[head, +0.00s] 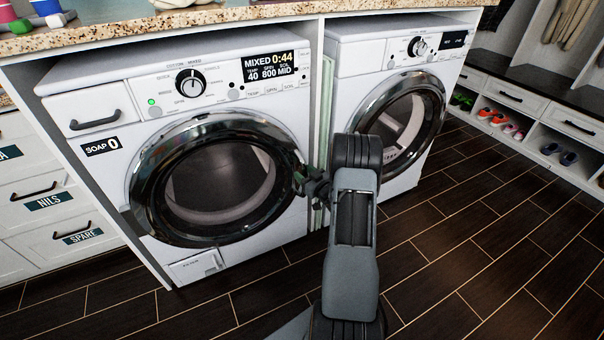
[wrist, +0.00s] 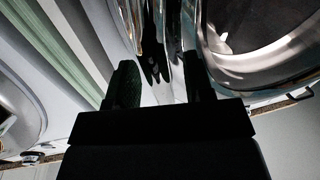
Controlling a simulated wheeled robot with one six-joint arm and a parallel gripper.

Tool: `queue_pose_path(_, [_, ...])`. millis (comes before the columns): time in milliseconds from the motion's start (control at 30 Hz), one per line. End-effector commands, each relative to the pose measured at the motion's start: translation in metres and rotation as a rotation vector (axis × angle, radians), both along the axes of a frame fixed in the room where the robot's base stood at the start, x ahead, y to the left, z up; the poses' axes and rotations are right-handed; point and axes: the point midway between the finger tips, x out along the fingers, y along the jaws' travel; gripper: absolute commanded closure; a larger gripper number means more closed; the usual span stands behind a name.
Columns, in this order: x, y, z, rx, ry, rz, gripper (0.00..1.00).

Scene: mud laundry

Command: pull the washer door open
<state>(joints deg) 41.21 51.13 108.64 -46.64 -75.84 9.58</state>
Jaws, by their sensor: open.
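The washer (head: 225,75) is the white front-loader on the left. Its round door (head: 150,200) has a chrome rim and dark glass; I cannot tell whether it is fully shut or slightly ajar. My gripper (head: 312,187) is at the door's right edge, partly hidden behind my arm. In the wrist view my open gripper (wrist: 161,78) has one finger on each side of a shiny chrome strip and a dark piece at the door rim (wrist: 205,35). Contact is not clear there. The door handle itself is hard to make out in the shadow.
A second front-loader (head: 345,60) stands to the right, with a narrow pale green gap panel (head: 327,100) between the machines. A granite counter (head: 240,14) runs above. White drawers (head: 30,215) stand at left, a shoe bench (head: 540,125) at right. The dark tile floor (head: 450,250) is clear.

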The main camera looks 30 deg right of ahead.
Motion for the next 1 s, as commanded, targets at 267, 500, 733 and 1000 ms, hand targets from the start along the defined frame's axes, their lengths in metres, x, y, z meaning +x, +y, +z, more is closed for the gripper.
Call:
queue_pose_path(267, [0.016, 0.001, 0.0, 0.0, 0.0, 0.0, 0.53])
queue_pose_path(500, [0.017, 0.001, 0.0, 0.0, 0.001, -0.001, 0.53])
queue_pose_path(733, [0.017, 0.001, 0.0, 0.0, 0.001, -0.001, 0.7])
queue_pose_path(1000, [0.017, 0.001, 0.0, 0.0, 0.001, 0.0, 0.96])
